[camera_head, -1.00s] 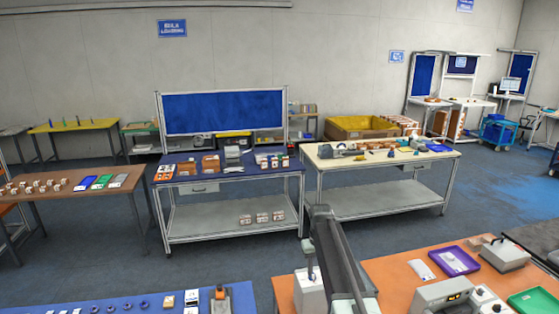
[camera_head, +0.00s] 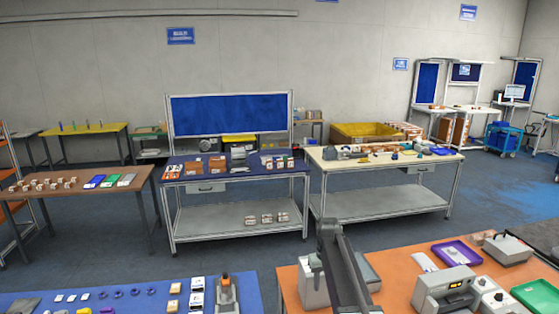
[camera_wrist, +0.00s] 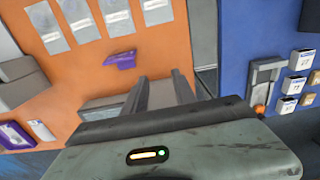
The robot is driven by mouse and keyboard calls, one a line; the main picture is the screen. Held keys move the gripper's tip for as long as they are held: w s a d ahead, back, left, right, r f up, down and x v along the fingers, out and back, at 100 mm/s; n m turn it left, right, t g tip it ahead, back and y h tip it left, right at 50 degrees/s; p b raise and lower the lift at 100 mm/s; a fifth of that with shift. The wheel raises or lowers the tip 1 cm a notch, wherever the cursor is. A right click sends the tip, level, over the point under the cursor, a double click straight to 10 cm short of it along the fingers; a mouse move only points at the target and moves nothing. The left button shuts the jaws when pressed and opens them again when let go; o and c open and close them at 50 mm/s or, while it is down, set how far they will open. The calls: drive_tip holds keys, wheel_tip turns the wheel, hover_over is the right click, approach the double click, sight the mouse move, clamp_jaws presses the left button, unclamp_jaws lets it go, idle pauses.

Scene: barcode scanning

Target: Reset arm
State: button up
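My gripper (camera_wrist: 160,80) shows in the wrist view as two dark fingers with a gap between them. It is open, and nothing shows between the fingers. It points over an orange table (camera_wrist: 165,45) with several pale grey sheets and a small purple object (camera_wrist: 120,58) on it. In the head view my arm (camera_head: 345,270) rises at the bottom centre, in front of the orange table (camera_head: 400,275). My gripper is not visible there.
A scanner-like white device (camera_head: 443,290) and a purple tray (camera_head: 457,254) stand on the orange table. A blue table (camera_head: 60,300) with small boxes is at the front left.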

drive_tip(key=shift+m, duration=0.4)
drive_tip(key=s+f+b, duration=0.4)
drive_tip(key=f+b, duration=0.1)
drive_tip(key=s+f+b, duration=0.5)
drive_tip(key=f, duration=0.1)
drive_tip(key=s+d+f+b, duration=0.1)
drive_tip(key=s+f+b, duration=0.3)
drive_tip(key=f+b, duration=0.1)
drive_tip(key=shift+s+f, duration=0.3)
drive_tip(key=shift+f, duration=0.05)
drive_tip(key=s, duration=0.1)
drive_tip(key=s+f+b, duration=0.1)
drive_tip(key=s, duration=0.1)
drive_tip(key=shift+s+d+f+b, duration=0.1)
drive_tip(key=shift+s+f+b, duration=0.25)
drive_tip(key=shift+s, duration=0.05)
drive_tip(key=shift+m, duration=0.6)
drive_tip(key=s, duration=0.5)
drive_tip(key=shift+r+p, duration=0.35)
drive_tip(key=shift+w, duration=0.15)
